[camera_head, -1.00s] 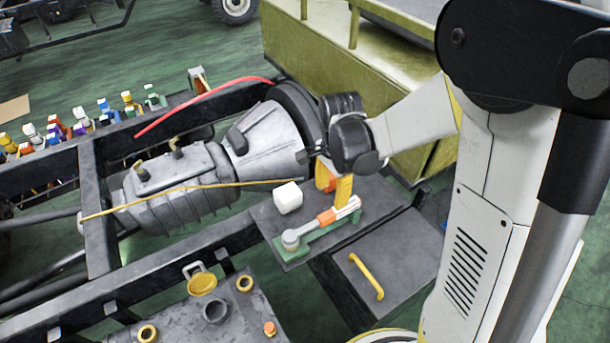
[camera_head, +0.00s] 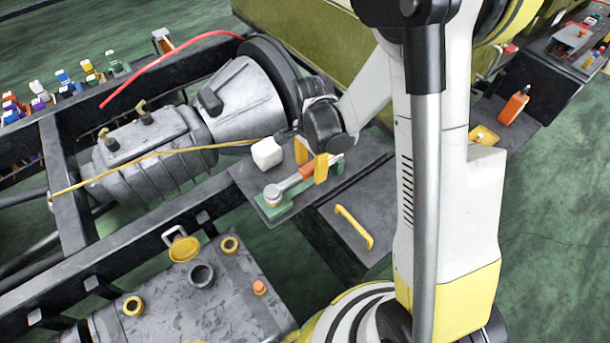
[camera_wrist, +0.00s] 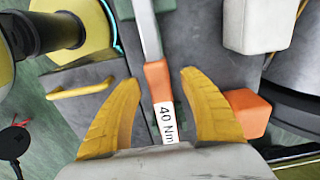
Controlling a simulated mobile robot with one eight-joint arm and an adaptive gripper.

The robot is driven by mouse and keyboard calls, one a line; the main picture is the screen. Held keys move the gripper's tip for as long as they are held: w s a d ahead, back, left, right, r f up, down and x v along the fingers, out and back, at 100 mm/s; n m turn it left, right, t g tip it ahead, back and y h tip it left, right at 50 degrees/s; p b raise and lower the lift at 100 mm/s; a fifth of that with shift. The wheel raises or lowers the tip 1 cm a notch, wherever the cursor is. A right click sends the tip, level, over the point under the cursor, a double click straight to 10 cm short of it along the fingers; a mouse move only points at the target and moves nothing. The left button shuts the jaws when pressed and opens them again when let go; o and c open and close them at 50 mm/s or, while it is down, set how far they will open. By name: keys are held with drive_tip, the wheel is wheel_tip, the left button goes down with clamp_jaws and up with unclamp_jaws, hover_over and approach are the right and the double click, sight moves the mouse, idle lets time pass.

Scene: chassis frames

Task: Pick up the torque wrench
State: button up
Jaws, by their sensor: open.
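The torque wrench (camera_head: 287,187) has a round silver head, an orange grip and a white label. It lies on a green holder (camera_head: 283,211) on a dark grey shelf. In the wrist view, the torque wrench (camera_wrist: 157,82) runs between my fingers, its label reading "40 Nm". My gripper (camera_head: 311,172) has yellow fingers over the handle end. In the wrist view, my gripper (camera_wrist: 159,80) is open, one finger on each side of the handle, with gaps on both sides. Part of the handle end is hidden behind a finger in the head view.
A white block (camera_head: 267,153) stands on the shelf (camera_head: 243,180) beside the wrench. An orange block (camera_wrist: 247,113) sits close beside the right finger in the wrist view. A yellow handle (camera_head: 354,227) is on the grey box in front. A grey gearbox (camera_head: 150,155) lies to the left.

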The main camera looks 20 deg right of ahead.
drive_tip(key=shift+r, duration=0.1)
clamp_jaws()
drive_tip(key=shift+r, duration=0.1)
